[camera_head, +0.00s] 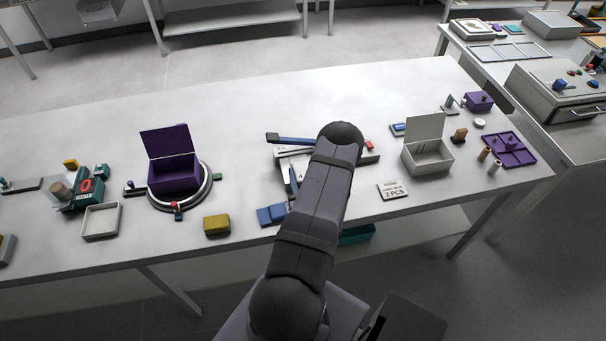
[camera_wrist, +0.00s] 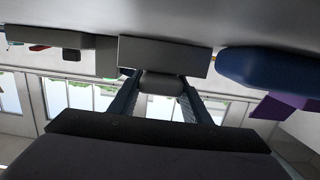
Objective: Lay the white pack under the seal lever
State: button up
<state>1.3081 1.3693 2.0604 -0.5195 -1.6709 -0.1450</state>
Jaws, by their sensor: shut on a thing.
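The sealer (camera_head: 293,153) stands mid-table, a pale device with a blue seal lever (camera_head: 295,140) across its far side. My arm covers much of it. A large rounded dark blue part (camera_wrist: 265,68), likely the lever's end, is at the right. The head view mostly hides the gripper and pack behind my arm.
A blue block (camera_head: 272,214) and a yellow block (camera_head: 217,225) lie near the front edge. An open purple box (camera_head: 173,175) on a round base stands left. A label card (camera_head: 393,190) and an open grey box (camera_head: 428,157) stand right. Bare table lies behind the sealer.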

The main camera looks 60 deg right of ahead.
jog(key=shift+f, duration=0.15)
jog(key=o, duration=1.2)
jog(key=shift+r, duration=0.25)
jog(key=shift+s+a+f, duration=0.15)
jog(key=shift+s+a, duration=0.1)
jog(key=shift+s, duration=0.05)
jog(key=b+v, duration=0.3)
jog(key=v, duration=0.6)
jog(key=shift+s+b, duration=0.15)
jog(key=shift+b, duration=0.15)
jog(key=shift+v, duration=1.05)
